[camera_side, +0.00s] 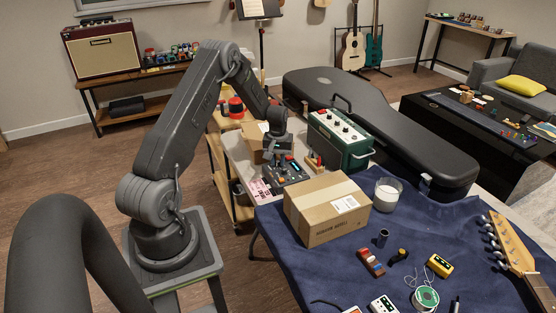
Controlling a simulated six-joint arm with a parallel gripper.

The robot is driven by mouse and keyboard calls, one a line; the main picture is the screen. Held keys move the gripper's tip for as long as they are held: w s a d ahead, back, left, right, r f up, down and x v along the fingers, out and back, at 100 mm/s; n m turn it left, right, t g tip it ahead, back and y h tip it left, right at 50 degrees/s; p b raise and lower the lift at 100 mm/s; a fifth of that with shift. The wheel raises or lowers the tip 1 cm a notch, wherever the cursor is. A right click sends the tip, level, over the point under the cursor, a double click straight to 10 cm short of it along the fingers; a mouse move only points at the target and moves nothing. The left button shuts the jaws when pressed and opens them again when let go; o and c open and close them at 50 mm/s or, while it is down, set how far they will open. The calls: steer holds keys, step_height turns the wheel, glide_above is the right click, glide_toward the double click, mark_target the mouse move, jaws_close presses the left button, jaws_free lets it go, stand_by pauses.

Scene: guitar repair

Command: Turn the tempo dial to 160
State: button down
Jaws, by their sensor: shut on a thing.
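A small dark device (290,176) with coloured parts and a small lit display sits on the light table, left of the cardboard box. My gripper (277,158) points down at the left top of this device and is shut on a small part there, which I take to be the tempo dial. The fingers hide the dial, and its setting is too small to read.
A cardboard box (328,210) stands close in front of the device. A green amplifier (340,138) with knobs stands behind right, and a black guitar case (390,125) lies beyond it. Another box (254,140) is behind my gripper. Small items and a glass (387,195) occupy the blue cloth (345,270).

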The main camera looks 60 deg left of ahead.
mark_target(278, 161)
steer(key=shift+m, duration=0.8)
steer(key=c, duration=1)
jaws_free()
step_height(278, 161, up, 14)
steer(key=shift+f, duration=0.1)
